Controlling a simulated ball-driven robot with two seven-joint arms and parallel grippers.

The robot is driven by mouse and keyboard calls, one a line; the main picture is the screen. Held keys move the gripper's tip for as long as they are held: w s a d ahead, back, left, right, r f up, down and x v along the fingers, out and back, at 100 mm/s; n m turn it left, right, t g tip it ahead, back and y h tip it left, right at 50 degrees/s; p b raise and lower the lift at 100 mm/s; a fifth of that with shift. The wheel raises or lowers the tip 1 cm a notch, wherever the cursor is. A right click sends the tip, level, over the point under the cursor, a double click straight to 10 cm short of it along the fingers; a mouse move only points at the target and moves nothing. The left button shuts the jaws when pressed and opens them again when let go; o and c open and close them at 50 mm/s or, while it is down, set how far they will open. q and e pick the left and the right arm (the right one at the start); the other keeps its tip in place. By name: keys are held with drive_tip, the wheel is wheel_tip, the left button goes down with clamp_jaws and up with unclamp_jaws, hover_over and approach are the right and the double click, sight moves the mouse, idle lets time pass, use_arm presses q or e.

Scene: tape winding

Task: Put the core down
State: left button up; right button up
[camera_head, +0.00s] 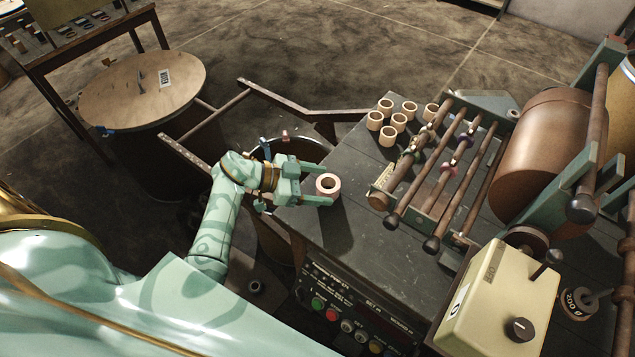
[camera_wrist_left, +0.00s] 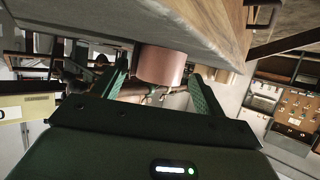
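My left gripper (camera_head: 324,185) is over the left end of the dark worktop (camera_head: 360,215). Its fingers are apart on either side of a pale ring-shaped core (camera_head: 328,184), with narrow gaps seeming to show beside it. The core is upright, with its hole facing up. In the left wrist view, the core (camera_wrist_left: 163,66) shows as a pinkish cylinder between the two green fingers of the left gripper (camera_wrist_left: 160,82), close against the grey surface. I cannot tell for sure whether it touches the worktop. My right gripper is not in view.
Several similar cores (camera_head: 388,136) stand at the worktop's back edge. A roller frame (camera_head: 440,185), a large brown roll (camera_head: 550,150) and a cream box (camera_head: 500,300) are to the right. Bare worktop lies between the held-in core and the rollers. A round-topped drum (camera_head: 145,90) stands at left.

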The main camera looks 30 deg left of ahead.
use_arm(q)
drive_tip(key=shift+s+a+r, duration=0.1)
drive_tip(key=shift+a+r, duration=0.05)
drive_tip(key=shift+r, duration=0.05)
drive_tip(key=p+v, duration=0.2)
drive_tip(key=v, duration=0.9)
drive_tip(key=shift+s+a, duration=0.2)
drive_tip(key=shift+a, duration=0.05)
drive_tip(key=shift+r, duration=0.15)
